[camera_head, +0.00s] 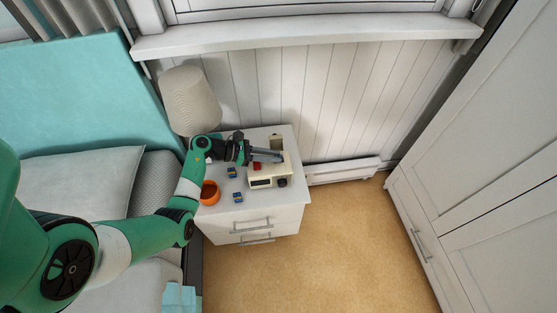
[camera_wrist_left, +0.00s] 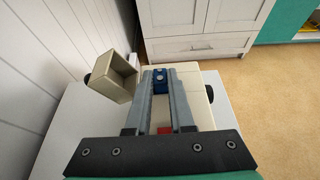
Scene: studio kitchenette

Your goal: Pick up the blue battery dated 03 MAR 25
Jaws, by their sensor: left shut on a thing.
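My left gripper (camera_head: 278,157) reaches over a cream device (camera_head: 262,183) on the white nightstand. In the left wrist view the gripper (camera_wrist_left: 160,80) is shut on a blue battery (camera_wrist_left: 160,76), held between the fingertips over the cream device (camera_wrist_left: 190,85). I cannot tell whether this battery is still seated in the device or clear of it. Two other blue batteries lie on the nightstand left of the device, one farther back (camera_head: 232,172) and one nearer (camera_head: 237,197). No date is legible on any battery. My right gripper is out of view.
An orange pot (camera_head: 210,192) stands at the left side of the nightstand (camera_head: 290,200), near a lamp (camera_head: 190,102). A beige open box (camera_wrist_left: 115,78) stands beside the device. A red part (camera_head: 257,166) shows near the fingers. The floor on the right is clear.

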